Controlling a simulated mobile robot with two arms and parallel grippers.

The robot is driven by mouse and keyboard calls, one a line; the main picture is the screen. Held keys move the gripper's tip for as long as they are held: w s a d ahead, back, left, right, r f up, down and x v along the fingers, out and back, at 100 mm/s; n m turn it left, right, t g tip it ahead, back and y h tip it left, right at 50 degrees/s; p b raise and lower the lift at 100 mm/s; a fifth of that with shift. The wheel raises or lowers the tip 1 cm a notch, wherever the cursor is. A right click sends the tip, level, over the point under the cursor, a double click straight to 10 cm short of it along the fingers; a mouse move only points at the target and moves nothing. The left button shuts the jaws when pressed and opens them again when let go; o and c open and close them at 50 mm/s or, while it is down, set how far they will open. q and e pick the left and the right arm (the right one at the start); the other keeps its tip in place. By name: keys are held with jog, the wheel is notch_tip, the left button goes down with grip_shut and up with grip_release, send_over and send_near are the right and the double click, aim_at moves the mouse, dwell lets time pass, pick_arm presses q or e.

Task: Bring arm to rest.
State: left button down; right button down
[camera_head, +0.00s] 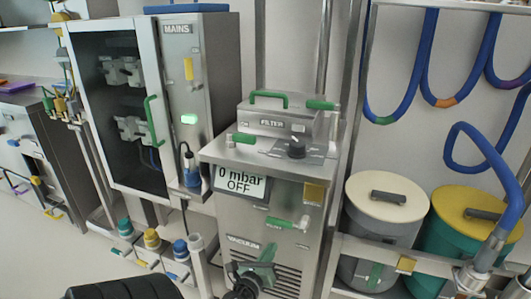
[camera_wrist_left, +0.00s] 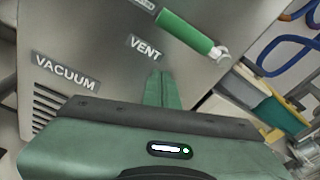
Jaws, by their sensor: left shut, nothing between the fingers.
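My left gripper (camera_head: 266,248) is low in the middle of the head view, in front of the steel vacuum unit's front panel. It is green with dark parts and is shut, with nothing held. I cannot tell whether the tips touch the panel. A green lever handle (camera_head: 283,223) sits just above the gripper; it also shows in the left wrist view (camera_wrist_left: 186,32). My right gripper is not in view.
The vacuum unit's display (camera_head: 240,182) reads 0 mbar OFF. A MAINS cabinet (camera_head: 207,100) with a glass door stands behind to the left. At right are a grey bin (camera_head: 383,215), a green bin with yellow lid (camera_head: 465,205) and blue hoses (camera_head: 380,90). Floor shows at left.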

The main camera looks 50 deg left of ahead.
pick_arm(q)
jog(key=v, duration=0.4)
jog(key=shift+s+d, duration=0.1)
jog(key=shift+d, duration=0.1)
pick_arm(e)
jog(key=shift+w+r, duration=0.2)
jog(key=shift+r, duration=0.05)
